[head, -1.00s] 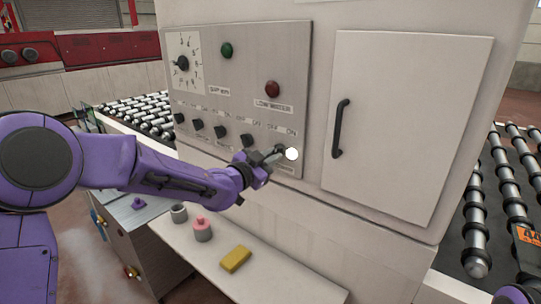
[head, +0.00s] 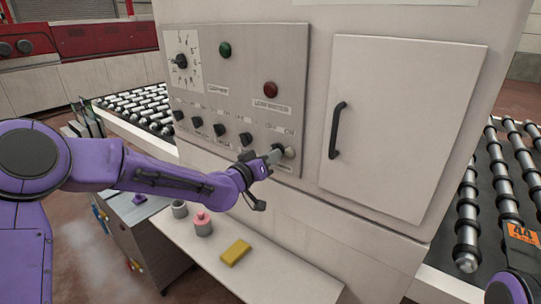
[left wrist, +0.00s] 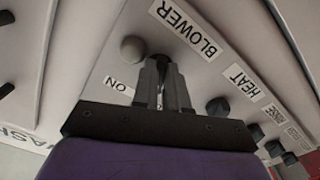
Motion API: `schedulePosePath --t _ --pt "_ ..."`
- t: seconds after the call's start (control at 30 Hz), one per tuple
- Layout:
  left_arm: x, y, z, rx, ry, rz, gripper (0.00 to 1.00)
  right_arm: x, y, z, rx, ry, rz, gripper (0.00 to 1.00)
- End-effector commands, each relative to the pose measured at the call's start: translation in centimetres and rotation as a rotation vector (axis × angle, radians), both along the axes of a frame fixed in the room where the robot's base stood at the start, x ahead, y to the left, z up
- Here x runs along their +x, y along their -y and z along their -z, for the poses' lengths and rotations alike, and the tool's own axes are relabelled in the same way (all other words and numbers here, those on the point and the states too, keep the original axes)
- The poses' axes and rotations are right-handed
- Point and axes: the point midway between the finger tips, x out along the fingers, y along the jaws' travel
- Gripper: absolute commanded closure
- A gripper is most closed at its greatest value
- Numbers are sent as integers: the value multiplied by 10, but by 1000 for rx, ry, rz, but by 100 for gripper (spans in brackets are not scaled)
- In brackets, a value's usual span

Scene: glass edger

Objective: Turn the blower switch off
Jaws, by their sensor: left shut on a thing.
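The blower switch (left wrist: 159,58) is a small dark knob on the grey control panel, below the BLOWER label (left wrist: 184,29) in the left wrist view. My left gripper (left wrist: 163,72) is shut on it, with a finger on each side, and the fingers hide most of the knob. In the head view, my left gripper (head: 272,156) reaches the lower right of the panel and covers the switch. The round blower lamp (left wrist: 132,49) beside the switch is grey and unlit; it also shows in the head view (head: 290,152). An ON label (left wrist: 122,86) shows near the fingers.
Several dark knobs (head: 221,130) line the panel left of the gripper. A green button (head: 225,49), a red button (head: 270,89) and a dial (head: 181,62) sit above. A door handle (head: 337,130) sticks out at right. A yellow block (head: 235,252) lies on the ledge below.

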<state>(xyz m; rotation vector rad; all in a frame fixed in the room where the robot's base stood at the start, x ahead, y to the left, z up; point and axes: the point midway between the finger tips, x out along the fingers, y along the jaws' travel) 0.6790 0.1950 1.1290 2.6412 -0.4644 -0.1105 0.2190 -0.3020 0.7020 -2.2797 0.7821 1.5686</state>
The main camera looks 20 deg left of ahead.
Motion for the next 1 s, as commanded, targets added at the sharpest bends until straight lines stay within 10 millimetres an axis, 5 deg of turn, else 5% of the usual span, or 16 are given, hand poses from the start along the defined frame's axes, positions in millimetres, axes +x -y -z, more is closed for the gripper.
schedulePosePath --t 0.87,0.97,1.0 --pt "0 0 0 -154 -56 -1 100 0 0 -3 0 0 0 57" --pt "0 1 0 -154 -56 -1 65 0 0 -3 0 0 0 57" --pt "0 1 0 -153 -56 -1 62 0 0 -3 0 0 0 57"
